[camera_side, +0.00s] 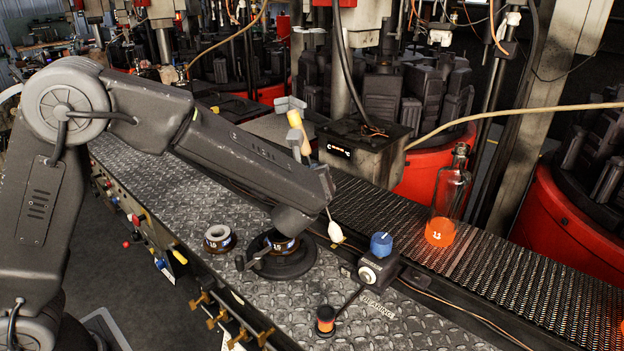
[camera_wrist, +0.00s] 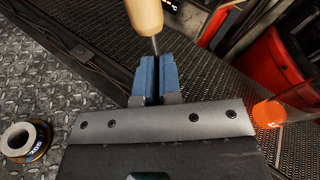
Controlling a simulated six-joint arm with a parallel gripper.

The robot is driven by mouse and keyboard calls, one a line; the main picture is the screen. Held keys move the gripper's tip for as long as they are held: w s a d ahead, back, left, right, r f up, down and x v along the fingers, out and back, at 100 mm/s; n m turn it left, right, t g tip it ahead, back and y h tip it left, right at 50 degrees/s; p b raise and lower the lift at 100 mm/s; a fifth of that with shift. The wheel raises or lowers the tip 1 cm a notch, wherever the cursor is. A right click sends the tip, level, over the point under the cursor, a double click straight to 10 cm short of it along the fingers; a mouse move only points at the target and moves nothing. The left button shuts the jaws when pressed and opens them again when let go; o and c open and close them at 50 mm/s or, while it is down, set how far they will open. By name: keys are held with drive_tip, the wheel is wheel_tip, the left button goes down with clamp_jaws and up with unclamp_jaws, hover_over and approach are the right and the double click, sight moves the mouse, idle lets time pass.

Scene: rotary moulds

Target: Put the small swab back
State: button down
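My gripper (camera_wrist: 157,78) has blue fingers closed around the thin metal shaft of the swab, just below its wooden handle (camera_wrist: 146,15). In the side view, the swab's pale tip (camera_side: 335,231) hangs below the end of my arm, above the belt side of the bench. The handle (camera_side: 299,127) sticks up behind my arm, tilted.
A metal ring piece (camera_side: 219,238) lies left of the stand. A black box with a blue knob (camera_side: 381,244) stands to the right, a small orange-and-black pot (camera_side: 325,318) in front.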

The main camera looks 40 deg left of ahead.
drive_tip(key=shift+f, duration=0.55)
drive_tip(key=shift+f, duration=0.2)
drive_tip(key=c, duration=1.3)
unclamp_jaws()
drive_tip(key=shift+r, duration=0.15)
